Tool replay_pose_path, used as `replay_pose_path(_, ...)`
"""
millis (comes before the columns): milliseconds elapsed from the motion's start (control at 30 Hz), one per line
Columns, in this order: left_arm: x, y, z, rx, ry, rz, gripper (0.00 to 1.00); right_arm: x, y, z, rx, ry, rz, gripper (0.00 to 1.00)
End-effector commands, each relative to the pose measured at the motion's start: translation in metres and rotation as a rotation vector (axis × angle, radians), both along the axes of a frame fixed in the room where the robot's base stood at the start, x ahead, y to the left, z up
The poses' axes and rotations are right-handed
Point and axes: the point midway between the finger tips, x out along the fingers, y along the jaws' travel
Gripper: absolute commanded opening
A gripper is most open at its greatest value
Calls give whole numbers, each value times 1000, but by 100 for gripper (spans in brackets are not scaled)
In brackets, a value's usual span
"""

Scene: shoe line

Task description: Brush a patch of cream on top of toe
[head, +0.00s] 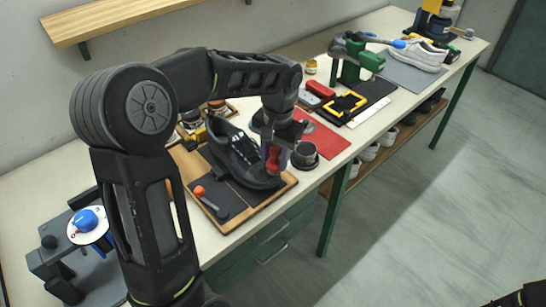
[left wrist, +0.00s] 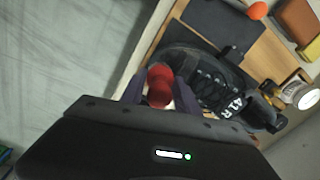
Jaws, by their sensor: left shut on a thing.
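A black lace-up shoe (head: 231,149) rests on a dark pad on the wooden board (head: 262,202). Its laces and white markings also show in the left wrist view (left wrist: 205,82). My left gripper (head: 275,158) is over the toe end and is shut on a red-handled brush (head: 272,160). The red handle shows between the fingers in the left wrist view (left wrist: 160,85). The brush's tip and any cream on the toe are hidden. A dark round pot (head: 304,154) stands just right of the gripper. My right gripper is not in view.
An orange-knobbed tool (head: 199,191) lies on the board's front left. A red mat (head: 322,138), a yellow frame (head: 345,104) and a green clamp (head: 357,62) stand farther back. A white shoe (head: 415,56) is at the far end. A blue-knobbed fixture (head: 86,221) is at the near left.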

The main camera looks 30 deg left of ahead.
Motion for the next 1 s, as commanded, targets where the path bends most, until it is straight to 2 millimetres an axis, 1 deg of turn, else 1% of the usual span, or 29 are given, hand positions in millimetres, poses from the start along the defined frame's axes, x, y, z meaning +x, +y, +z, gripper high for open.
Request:
replay_pose_path(167, 3, -1, 0, 0, 0, -1, 0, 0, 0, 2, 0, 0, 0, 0)
replay_pose_path(500, 27, -7, 0, 0, 0, -1, 0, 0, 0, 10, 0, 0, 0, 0)
replay_pose_path(1000, 29, -7, -2, 0, 0, 0, 0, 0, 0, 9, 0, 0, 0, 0)
